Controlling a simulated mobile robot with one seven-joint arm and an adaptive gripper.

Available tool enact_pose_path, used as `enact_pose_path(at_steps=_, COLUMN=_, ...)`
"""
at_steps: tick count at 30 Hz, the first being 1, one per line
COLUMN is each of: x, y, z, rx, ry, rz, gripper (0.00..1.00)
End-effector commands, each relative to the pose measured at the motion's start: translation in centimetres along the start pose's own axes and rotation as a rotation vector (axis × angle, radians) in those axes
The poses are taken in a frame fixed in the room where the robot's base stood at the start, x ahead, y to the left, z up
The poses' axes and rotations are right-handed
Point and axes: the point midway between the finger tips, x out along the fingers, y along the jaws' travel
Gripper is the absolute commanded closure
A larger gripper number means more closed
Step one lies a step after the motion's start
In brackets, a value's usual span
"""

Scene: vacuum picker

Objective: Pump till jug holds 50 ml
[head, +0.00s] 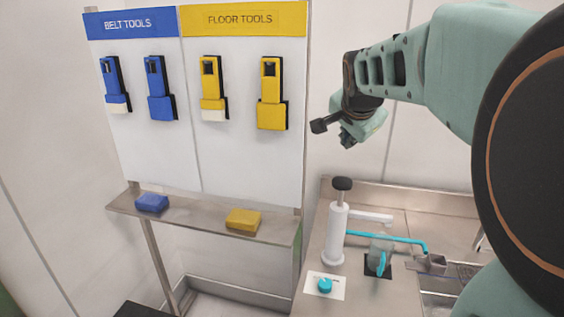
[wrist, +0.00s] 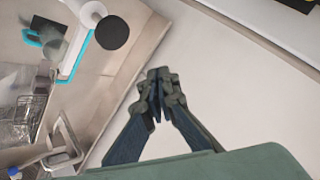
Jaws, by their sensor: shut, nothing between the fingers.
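The white pump (head: 335,237) stands upright on the steel counter, with a black knob (head: 342,184) on top and a white spout to the right. In the wrist view the black knob (wrist: 113,32) is at the upper left. A clear jug (head: 381,246) with a cyan handle stands on a dark mat (head: 371,271), right of the pump. The jug (wrist: 55,49) looks clear in the wrist view too; its liquid level cannot be read. My gripper (wrist: 158,76) is shut and empty, with its fingertips together. It is above the pump's level and apart from it.
A cyan pipe (head: 398,239) runs along the counter by the jug. A cyan cap (head: 325,285) sits on a white card in front of the pump. A wire basket (head: 461,268) is at the right. The tool board (head: 245,130) and shelf (head: 190,217) with blue and yellow blocks are left.

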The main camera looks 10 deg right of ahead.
Motion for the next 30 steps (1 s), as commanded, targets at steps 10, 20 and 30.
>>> enact_pose_path(at_steps=10, x=3.7, y=2.7, z=2.7, rx=0.000, ry=-0.001, rz=0.001, gripper=1.00)
enact_pose_path(at_steps=20, x=5.3, y=3.9, z=3.9, rx=0.000, ry=0.001, rz=-0.001, gripper=1.00)
enact_pose_path(at_steps=30, x=5.3, y=3.8, z=3.8, rx=0.000, ry=0.001, rz=-0.001, gripper=1.00)
